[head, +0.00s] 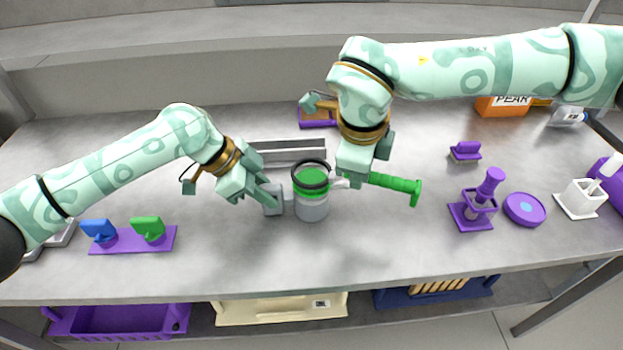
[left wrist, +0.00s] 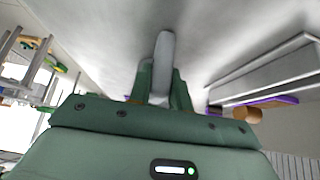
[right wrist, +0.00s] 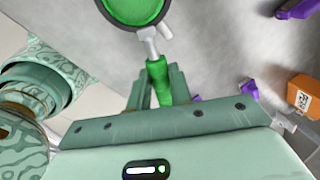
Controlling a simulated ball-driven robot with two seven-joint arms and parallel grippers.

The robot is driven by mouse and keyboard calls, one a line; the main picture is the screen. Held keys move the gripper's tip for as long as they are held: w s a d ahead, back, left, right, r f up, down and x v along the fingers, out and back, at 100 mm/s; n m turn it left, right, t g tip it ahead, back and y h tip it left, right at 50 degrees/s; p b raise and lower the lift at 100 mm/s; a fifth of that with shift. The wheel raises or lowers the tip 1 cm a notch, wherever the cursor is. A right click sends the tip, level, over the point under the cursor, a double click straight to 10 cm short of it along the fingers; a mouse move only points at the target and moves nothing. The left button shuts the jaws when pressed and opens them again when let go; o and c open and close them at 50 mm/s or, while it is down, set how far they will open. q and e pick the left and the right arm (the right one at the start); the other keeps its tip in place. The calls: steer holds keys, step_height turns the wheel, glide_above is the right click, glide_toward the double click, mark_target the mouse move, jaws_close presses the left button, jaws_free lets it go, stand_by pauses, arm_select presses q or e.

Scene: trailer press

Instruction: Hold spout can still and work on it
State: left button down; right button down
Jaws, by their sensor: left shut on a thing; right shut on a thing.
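The spout can (head: 312,209) stands upright on the bench, grey below with a green band and green top. A black ring sits around its upper part; the right wrist view shows the green top (right wrist: 135,8) inside it. A grey link joins the ring to a green-handled tool (head: 405,185). My right gripper (head: 357,180) is shut on the handle (right wrist: 158,82), right of the can. My left gripper (head: 268,196) is shut on a grey handle-like part (head: 274,203) at the can's left; this part also shows in the left wrist view (left wrist: 163,52). The right gripper partly hides the tool.
A grey tray (head: 285,152) lies behind the can. A purple plate with blue and green pieces (head: 128,240) is at left. A purple press-like stand (head: 471,217), purple disc (head: 525,209) and white holder (head: 582,199) stand at right. Bench in front of the can is clear.

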arm_select(q)
steer(key=shift+f, duration=0.15)
arm_select(e)
steer(key=shift+w+v, duration=0.15)
steer(key=shift+v, duration=0.65)
steer(key=shift+w+v, duration=0.15)
steer(key=shift+v, duration=0.6)
steer(key=shift+d+r, duration=0.1)
steer(key=shift+d, duration=0.05)
arm_select(q)
steer(key=c, duration=1.2)
jaws_free()
steer(key=v, duration=1.2)
